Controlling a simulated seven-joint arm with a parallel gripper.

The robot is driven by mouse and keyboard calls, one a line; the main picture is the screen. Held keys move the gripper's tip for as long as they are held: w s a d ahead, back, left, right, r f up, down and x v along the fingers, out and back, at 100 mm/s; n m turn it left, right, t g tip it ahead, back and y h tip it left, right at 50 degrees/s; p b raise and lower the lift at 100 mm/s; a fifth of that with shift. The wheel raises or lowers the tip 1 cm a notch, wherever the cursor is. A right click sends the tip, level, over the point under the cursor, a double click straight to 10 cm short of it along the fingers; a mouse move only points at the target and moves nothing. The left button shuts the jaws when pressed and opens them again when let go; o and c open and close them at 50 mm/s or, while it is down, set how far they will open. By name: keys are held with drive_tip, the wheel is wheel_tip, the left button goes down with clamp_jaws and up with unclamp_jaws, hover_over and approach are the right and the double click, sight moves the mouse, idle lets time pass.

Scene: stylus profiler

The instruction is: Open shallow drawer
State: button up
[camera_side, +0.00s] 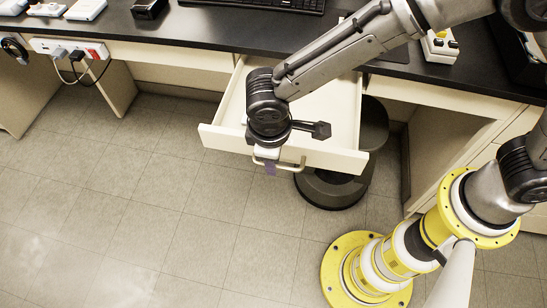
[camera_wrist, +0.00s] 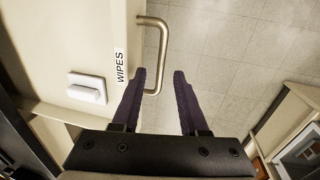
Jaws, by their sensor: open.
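The shallow drawer (camera_side: 335,155) is cream-coloured and stands pulled out from under the black bench top in the side view. Its metal bar handle (camera_side: 290,167) is on the front panel, and it also shows in the wrist view (camera_wrist: 164,50). My gripper (camera_side: 268,162) is at the handle, in front of the drawer front. In the wrist view my two dark purple fingers (camera_wrist: 159,74) are apart, with the handle bar between them. The bar shows space on the right finger's side. My wrist hides part of the drawer front in the side view.
A label reading "WIPES" (camera_wrist: 120,66) and a small white block (camera_wrist: 87,88) show beside the handle. A dark round stool (camera_side: 335,192) stands under the drawer's right end. The bench top (camera_side: 215,32) carries a keyboard (camera_side: 270,4). The tiled floor (camera_side: 130,210) in front is clear.

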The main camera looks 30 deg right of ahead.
drive_tip(key=shift+w+d+f, duration=0.15)
drive_tip(key=shift+f, duration=0.85)
clamp_jaws()
idle(0.8)
